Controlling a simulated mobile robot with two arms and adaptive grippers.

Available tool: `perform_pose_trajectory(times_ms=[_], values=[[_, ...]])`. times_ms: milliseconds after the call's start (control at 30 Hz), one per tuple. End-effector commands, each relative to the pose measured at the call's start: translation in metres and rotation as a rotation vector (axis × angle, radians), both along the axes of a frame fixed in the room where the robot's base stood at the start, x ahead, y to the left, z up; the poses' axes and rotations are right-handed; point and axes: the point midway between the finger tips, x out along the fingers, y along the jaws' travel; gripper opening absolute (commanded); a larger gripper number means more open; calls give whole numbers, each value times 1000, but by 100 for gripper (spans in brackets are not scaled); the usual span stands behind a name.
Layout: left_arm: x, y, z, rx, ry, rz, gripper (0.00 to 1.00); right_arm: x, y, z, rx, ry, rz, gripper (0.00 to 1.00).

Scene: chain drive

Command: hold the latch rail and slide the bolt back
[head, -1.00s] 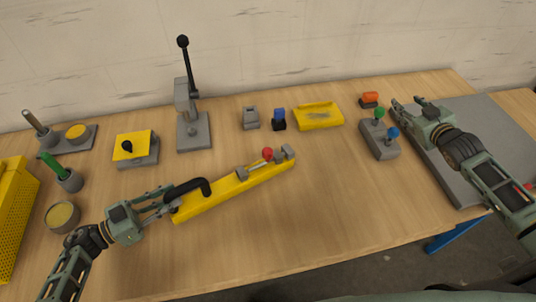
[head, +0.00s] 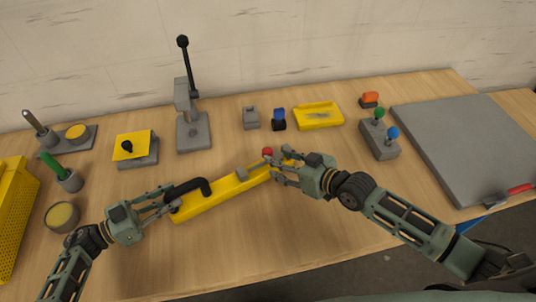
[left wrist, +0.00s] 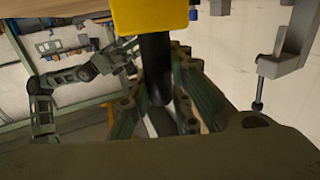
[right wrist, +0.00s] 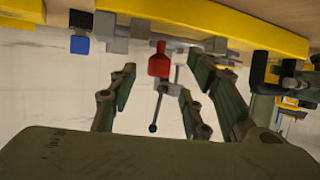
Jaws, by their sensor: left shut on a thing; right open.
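The yellow latch rail (head: 207,202) lies at a slant on the table. Its black handle (head: 187,186) is at the left end. My left gripper (head: 172,200) is shut on this handle; the left wrist view also shows the black handle (left wrist: 155,65) between the fingers. The bolt's red knob (head: 267,152) stands near the rail's right end. My right gripper (head: 271,168) is open at that end. In the right wrist view the red knob (right wrist: 159,62) appears between the spread fingers; contact cannot be told. The right gripper partly hides the rail's end.
A lever press (head: 193,130), a yellow tray (head: 318,117) and small blocks stand behind the rail. A grey box with green and blue knobs (head: 380,140) is to the right. A grey mat (head: 465,140) lies at far right. The table's front middle is clear.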

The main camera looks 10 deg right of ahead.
Motion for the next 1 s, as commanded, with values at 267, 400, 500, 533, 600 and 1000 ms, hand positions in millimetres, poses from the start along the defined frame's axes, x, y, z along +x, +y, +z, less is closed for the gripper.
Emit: perform_pose_trajectory(times_ms=[267, 400, 500, 533, 600, 1000], values=[[1, 0, 3, -7, -5, 0, 0, 39, 26, -18, 1, -2, -1, 44], [1, 0, 3, -7, -5, 0, 0, 48, 32, -23, -1, -2, -1, 44], [1, 0, 3, -7, -5, 0, 0, 51, 34, -24, 1, -1, 0, 44], [1, 0, 3, -7, -5, 0, 0, 51, 34, -25, -1, -1, 0, 44], [1, 0, 3, -7, -5, 0, 0, 51, 34, -25, -1, -1, 0, 44], [1, 0, 3, -7, -5, 0, 0, 51, 34, -25, -1, -1, -1, 23]])
